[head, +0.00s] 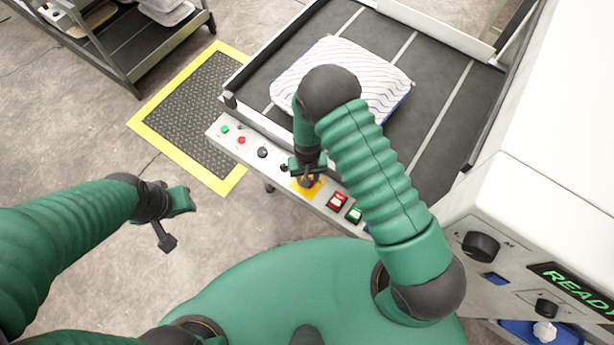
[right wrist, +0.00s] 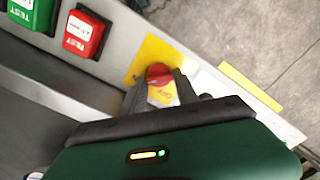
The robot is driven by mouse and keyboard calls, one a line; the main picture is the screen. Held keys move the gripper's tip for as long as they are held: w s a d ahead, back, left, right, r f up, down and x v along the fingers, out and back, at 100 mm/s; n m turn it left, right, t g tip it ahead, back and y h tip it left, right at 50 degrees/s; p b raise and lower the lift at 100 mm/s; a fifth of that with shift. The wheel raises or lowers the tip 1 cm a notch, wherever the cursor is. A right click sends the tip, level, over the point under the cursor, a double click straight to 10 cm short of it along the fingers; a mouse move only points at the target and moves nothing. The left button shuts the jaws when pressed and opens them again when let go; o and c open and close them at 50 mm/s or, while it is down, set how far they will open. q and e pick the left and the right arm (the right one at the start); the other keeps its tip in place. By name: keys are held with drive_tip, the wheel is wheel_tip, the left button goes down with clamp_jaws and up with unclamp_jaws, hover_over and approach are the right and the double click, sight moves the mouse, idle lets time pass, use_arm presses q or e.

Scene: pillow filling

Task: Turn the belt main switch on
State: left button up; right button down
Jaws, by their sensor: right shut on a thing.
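The control panel (head: 235,134) runs along the front edge of the belt. On it is a yellow plate (head: 313,190) bearing the main switch, which my right gripper (head: 308,178) mostly hides in the head view. In the right wrist view the switch is a red rotary knob (right wrist: 158,72) on the yellow plate (right wrist: 152,52). The fingers of my right gripper (right wrist: 160,92) are shut on the knob from either side. My left gripper (head: 172,222) is open and empty over the floor at the left.
A red button (head: 337,202) and a green button (head: 354,214) sit right of the switch. Small buttons and black knobs (head: 262,152) sit left of it. A striped pillow (head: 365,75) lies on the dark belt (head: 440,70). A white machine (head: 530,215) showing READY stands at right.

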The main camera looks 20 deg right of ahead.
drive_tip(key=shift+s+f, duration=0.15)
drive_tip(key=shift+s, duration=0.3)
drive_tip(key=c, duration=1.2)
unclamp_jaws()
drive_tip(key=shift+c, duration=0.2)
drive_tip(key=o, duration=0.3)
drive_tip(key=shift+w, duration=0.15)
drive_tip(key=shift+w, duration=0.1)
wheel_tip(320, 180, up, 17)
drive_tip(key=shift+f, duration=0.1)
